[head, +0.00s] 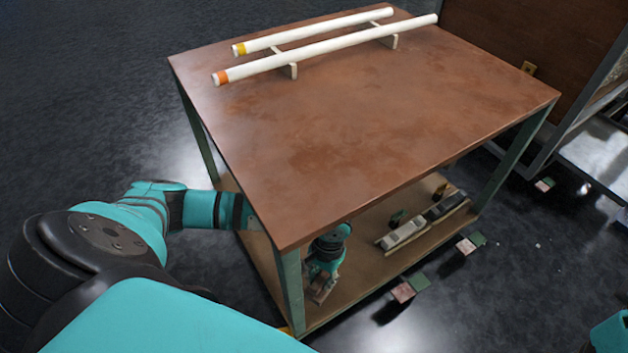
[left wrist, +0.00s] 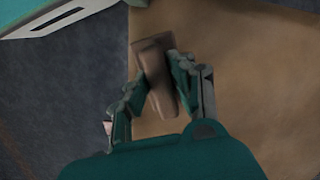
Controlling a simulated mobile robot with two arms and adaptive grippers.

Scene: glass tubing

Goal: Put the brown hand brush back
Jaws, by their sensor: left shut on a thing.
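The brown hand brush (left wrist: 160,85) is between the two fingers of my left gripper (left wrist: 163,68), which is shut on it. In the head view the left gripper (head: 322,279) is under the tabletop, reaching in at the table's near corner by the front leg. The brush (head: 321,296) shows there as a small brown shape below the fingers, over the lower shelf (head: 362,286). I cannot tell whether the brush touches the shelf. My right gripper is not in view.
The brown tabletop (head: 370,110) carries two white tubes (head: 330,48) on supports at its far edge. Hand planes (head: 404,234) lie along the shelf's right side. A green leg (head: 291,290) stands close to my left gripper. Small blocks (head: 404,291) lie on the dark floor.

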